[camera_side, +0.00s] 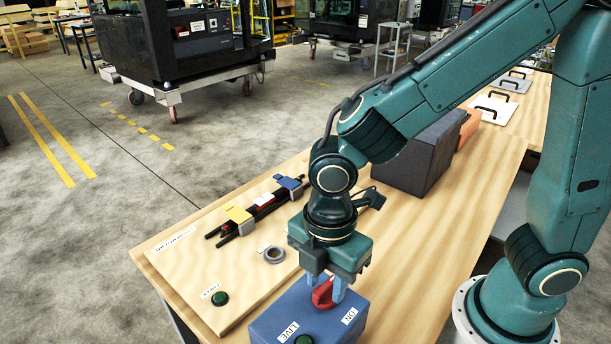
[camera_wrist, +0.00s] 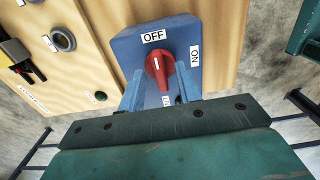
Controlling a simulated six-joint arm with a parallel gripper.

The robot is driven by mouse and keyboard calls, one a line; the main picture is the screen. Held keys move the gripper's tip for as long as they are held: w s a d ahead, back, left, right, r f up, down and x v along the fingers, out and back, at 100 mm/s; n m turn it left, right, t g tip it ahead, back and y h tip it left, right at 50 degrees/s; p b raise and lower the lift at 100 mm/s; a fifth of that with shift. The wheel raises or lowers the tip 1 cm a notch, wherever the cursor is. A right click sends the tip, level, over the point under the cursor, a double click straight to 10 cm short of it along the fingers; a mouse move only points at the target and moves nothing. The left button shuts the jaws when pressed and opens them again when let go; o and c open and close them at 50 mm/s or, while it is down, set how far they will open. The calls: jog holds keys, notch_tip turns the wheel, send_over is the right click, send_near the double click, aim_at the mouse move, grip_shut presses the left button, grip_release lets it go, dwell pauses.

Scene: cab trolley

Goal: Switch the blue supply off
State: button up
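The blue supply (camera_side: 330,317) is a blue box at the front of the table. Its red knob (camera_side: 323,293) also shows in the wrist view (camera_wrist: 160,74), with its white mark towards the OFF label (camera_wrist: 153,37). The ON label (camera_wrist: 195,55) is to the right. A dark green lamp (camera_side: 304,340) sits beside the LIVE label and looks unlit. My gripper (camera_side: 325,291) points down over the box, its light blue fingers apart on either side of the knob. In the wrist view gaps show beside the knob; I see no firm grip.
Left of the box is a wooden board with a grey ring (camera_side: 273,254), a green button or lamp (camera_side: 220,298), and black bars with a yellow block (camera_side: 238,214) and a blue block (camera_side: 288,183). A dark grey case (camera_side: 420,155) stands behind my arm.

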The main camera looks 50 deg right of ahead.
aim_at(326, 285)
notch_tip(326, 285, up, 14)
jog(key=shift+f, duration=0.25)
dwell(0.4)
jog(key=s+d+m+t, duration=0.2)
jog(key=s+d+m, duration=0.1)
jog(key=d+m, duration=0.6)
jog(key=s+d+m+t, duration=0.3)
jog(key=s+d+m, duration=0.1)
jog(key=d+m, duration=0.5)
jog(key=shift+d+r+t, duration=0.25)
jog(key=shift+r+t, duration=0.05)
jog(key=shift+r, duration=0.15)
